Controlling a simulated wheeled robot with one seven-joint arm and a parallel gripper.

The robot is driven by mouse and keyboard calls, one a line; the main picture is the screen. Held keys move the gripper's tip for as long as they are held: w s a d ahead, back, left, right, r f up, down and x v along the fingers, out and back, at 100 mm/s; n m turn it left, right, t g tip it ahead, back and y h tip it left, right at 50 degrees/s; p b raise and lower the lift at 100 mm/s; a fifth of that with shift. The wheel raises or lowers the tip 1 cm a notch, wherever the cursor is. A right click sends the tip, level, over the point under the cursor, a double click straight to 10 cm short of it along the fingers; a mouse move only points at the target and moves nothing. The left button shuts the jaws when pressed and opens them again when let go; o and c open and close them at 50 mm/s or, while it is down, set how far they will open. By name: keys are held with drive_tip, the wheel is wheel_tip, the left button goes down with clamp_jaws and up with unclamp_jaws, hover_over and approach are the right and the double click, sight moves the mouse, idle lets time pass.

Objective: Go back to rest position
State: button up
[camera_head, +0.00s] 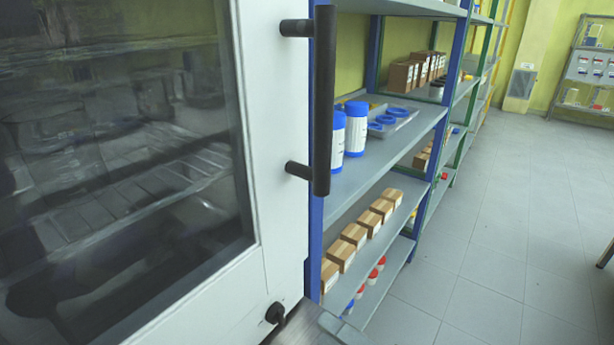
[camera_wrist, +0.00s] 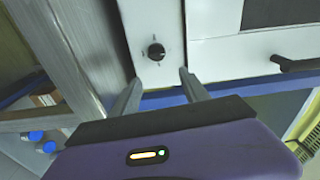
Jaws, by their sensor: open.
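My gripper (camera_wrist: 160,84) shows in the wrist view with its two fingers apart and nothing between them. Beyond the fingertips is a white panel with a black round knob (camera_wrist: 156,52); I cannot tell the exact gap between them. In the head view my gripper is not seen. A white cabinet door (camera_head: 272,120) with a dark glass pane (camera_head: 110,150) fills the left side, close to me. It has a long black vertical handle (camera_head: 323,100), and a dark knob (camera_head: 275,313) sits low near its edge.
A blue-framed shelf rack (camera_head: 316,240) stands right of the door. It holds white bottles with blue caps (camera_head: 356,128), a tray with blue rings (camera_head: 388,119) and several cardboard boxes (camera_head: 354,234). The tiled floor (camera_head: 500,230) on the right is clear. A table edge shows at far right.

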drive_tip(key=w+d+t+h, duration=0.1)
drive_tip(key=d, duration=0.1)
drive_tip(key=w+d+t+h, duration=0.1)
drive_tip(key=h, duration=0.1)
drive_tip(key=shift+w+d, duration=0.2)
drive_tip(key=shift+d, duration=0.2)
drive_tip(key=s+d+f+t+h, duration=0.3)
drive_tip(key=s+d+f+h, duration=0.2)
drive_tip(key=s+d+h, duration=0.4)
drive_tip(key=s+d+f+n+g+h, duration=0.1)
drive_tip(key=s+n, duration=0.6)
drive_tip(key=s, duration=1.4)
drive_tip(key=shift+s+d+f+g+h, duration=0.3)
drive_tip(key=shift+s+d+f+g, duration=0.05)
drive_tip(key=shift+d+f+g, duration=0.35)
